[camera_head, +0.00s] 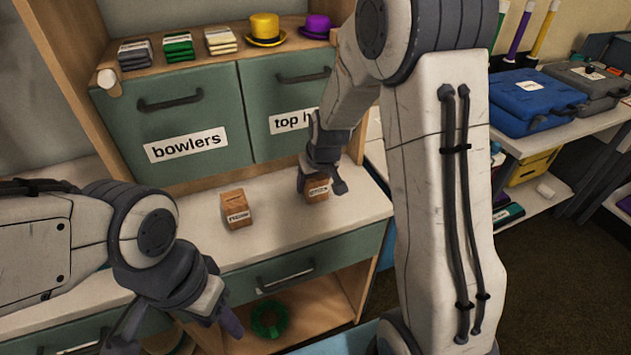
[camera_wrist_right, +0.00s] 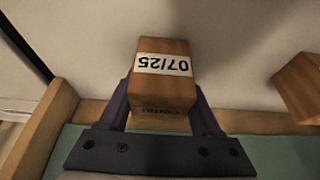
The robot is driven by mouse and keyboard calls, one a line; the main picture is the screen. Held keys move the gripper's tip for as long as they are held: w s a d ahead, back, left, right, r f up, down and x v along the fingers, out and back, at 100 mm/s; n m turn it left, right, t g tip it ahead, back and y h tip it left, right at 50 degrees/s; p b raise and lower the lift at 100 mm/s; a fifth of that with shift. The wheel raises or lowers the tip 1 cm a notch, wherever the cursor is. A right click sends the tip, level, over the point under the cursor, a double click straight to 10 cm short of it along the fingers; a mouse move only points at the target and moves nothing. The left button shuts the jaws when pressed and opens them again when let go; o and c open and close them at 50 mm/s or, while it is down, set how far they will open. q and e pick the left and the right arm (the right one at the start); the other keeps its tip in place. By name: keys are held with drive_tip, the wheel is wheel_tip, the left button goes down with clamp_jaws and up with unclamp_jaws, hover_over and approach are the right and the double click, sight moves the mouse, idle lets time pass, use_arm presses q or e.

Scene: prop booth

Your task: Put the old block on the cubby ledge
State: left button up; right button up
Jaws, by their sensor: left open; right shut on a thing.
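One wooden block (camera_head: 316,191) is between the fingers of my right gripper (camera_head: 321,186) at the right end of the white counter. In the right wrist view this block (camera_wrist_right: 176,83) has a white label reading 07/25, upside down. My right gripper is shut on it; I cannot tell whether it is off the counter. A second wooden block (camera_head: 237,211) stands to its left, with a label too small to read; it shows partly at the right wrist view's edge (camera_wrist_right: 303,85). My left gripper (camera_head: 178,332) is open and empty, low in front of the counter.
Green drawers labelled bowlers (camera_head: 187,145) and top hats, partly hidden, are behind the counter (camera_head: 275,240). Folded cloths, a yellow hat (camera_head: 265,27) and a purple hat (camera_head: 316,24) sit above. An open cubby below holds a green wreath (camera_head: 268,332). A blue case (camera_head: 525,100) is at right.

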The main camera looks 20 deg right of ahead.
drive_tip(key=o, duration=1.4)
drive_tip(key=shift+f, duration=0.15)
drive_tip(key=shift+r, duration=0.45)
drive_tip(key=p+v, duration=0.2)
drive_tip(key=v, duration=1)
drive_tip(key=s+a+n+g+y, duration=0.1)
drive_tip(key=s+a+n+g, duration=0.25)
drive_tip(key=s+a, duration=1.05)
drive_tip(key=s+a+f+n+g, duration=0.1)
drive_tip(key=s+n, duration=0.2)
drive_tip(key=s, duration=0.8)
drive_tip(key=shift+a+f, duration=0.15)
